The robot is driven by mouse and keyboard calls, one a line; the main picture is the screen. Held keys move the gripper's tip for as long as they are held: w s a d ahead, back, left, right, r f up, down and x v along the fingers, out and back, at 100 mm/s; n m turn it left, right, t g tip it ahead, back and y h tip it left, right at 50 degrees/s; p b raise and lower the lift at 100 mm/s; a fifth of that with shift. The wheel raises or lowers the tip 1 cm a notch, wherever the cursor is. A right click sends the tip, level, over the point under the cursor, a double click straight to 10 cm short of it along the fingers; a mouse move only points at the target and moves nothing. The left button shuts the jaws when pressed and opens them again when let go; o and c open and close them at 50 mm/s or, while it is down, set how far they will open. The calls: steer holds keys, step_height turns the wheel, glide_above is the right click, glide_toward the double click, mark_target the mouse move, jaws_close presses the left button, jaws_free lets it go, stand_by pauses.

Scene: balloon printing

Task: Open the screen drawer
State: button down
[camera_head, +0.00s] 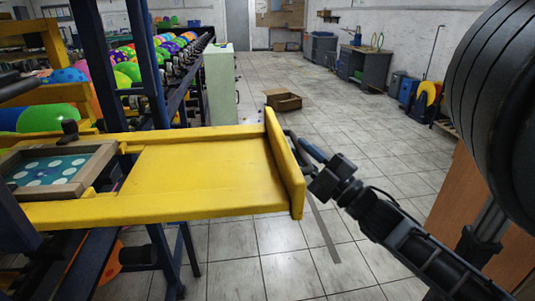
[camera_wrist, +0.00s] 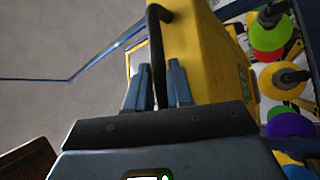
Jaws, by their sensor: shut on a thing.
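The screen drawer (camera_head: 205,170) is a long yellow tray that sticks out to the right from the blue and yellow machine. A wood-framed screen with pale dots on green (camera_head: 52,172) sits at its left part. The drawer's upright yellow front panel (camera_head: 285,165) carries a dark handle on its right side. My gripper (camera_head: 312,168) is at that handle, reaching in from the lower right. In the wrist view my gripper (camera_wrist: 160,88) has its two fingers around the black curved handle (camera_wrist: 157,50), shut on it, beside the yellow panel (camera_wrist: 205,55).
Blue machine posts (camera_head: 150,70) and a rack of coloured balloons (camera_head: 165,48) stand at the left and back. An open cardboard box (camera_head: 283,102) lies on the tiled floor. An orange-brown panel (camera_head: 470,210) is at the right.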

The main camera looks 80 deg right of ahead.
mark_target(206, 171)
steer(key=s+d, duration=0.3)
steer(key=s, duration=0.6)
steer(key=shift+d, duration=0.2)
steer(key=shift+f, duration=0.1)
steer(key=c, duration=1.4)
jaws_free()
steer(key=w+a+b, duration=0.1)
steer(key=w+a, duration=0.2)
steer(key=w, duration=0.7)
steer(key=w+a+b, duration=0.1)
steer(key=w+a, duration=0.3)
steer(key=w, duration=0.6)
steer(key=w+a+b, duration=0.1)
steer(key=w+a, duration=0.3)
steer(key=w, duration=0.6)
steer(key=shift+w, duration=0.1)
